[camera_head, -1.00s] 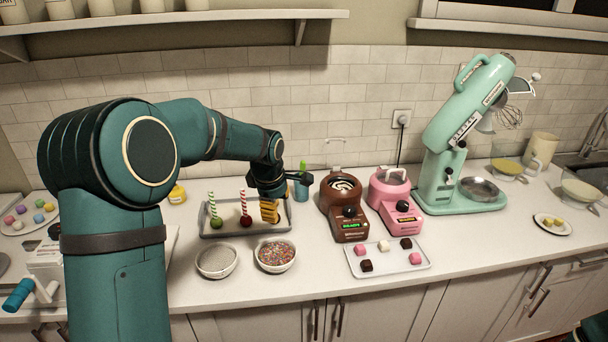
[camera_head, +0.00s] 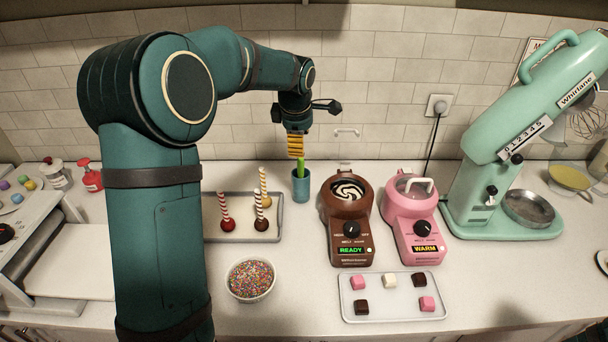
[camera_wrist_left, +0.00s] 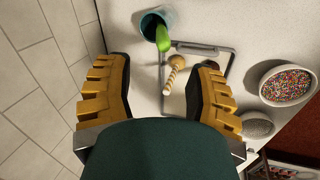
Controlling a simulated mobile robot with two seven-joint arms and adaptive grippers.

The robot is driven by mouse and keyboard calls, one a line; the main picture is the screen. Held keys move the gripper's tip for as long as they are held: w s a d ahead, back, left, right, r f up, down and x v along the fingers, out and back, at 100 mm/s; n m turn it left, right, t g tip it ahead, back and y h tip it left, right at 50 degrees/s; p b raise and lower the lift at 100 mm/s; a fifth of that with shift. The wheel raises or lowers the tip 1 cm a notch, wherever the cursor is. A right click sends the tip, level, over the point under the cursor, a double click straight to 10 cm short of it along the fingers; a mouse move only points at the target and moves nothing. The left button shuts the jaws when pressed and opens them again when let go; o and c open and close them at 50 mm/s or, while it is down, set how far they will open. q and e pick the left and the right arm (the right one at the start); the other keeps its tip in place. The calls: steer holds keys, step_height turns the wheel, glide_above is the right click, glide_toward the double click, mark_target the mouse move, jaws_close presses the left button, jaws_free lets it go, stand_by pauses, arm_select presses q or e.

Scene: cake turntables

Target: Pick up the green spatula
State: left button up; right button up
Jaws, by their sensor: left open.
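The green spatula (camera_head: 301,167) stands in a blue cup (camera_head: 301,187) near the wall, with its lower part hidden inside the cup. My left gripper (camera_head: 296,156) points down just above the cup, its yellow fingers close to the top of the spatula. In the left wrist view the gripper (camera_wrist_left: 162,72) is open with nothing between its fingers. There the green spatula (camera_wrist_left: 163,39) leans out of the cup (camera_wrist_left: 149,26), beyond the fingertips and apart from them. My right gripper is not in view.
A tray (camera_head: 213,233) with several striped-stick cake pops lies left of the cup. A brown melting pot (camera_head: 346,215) stands close on the right, beside a pink one (camera_head: 411,210). A sprinkle bowl (camera_head: 250,280) is in front. The tiled wall is close behind.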

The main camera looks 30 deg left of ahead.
arm_select(q)
glide_above(301, 175)
steer(key=s, duration=0.1)
steer(key=f, duration=0.6)
steer(key=shift+d, duration=0.25)
steer(key=shift+s+b+x, duration=0.1)
steer(key=shift+b+x, duration=0.2)
steer(key=shift+x, duration=1.05)
steer(key=shift+s+b+x, duration=0.15)
steer(key=shift+b+x, duration=0.1)
steer(key=shift+x, duration=1.1)
steer(key=shift+o, duration=0.2)
jaws_close()
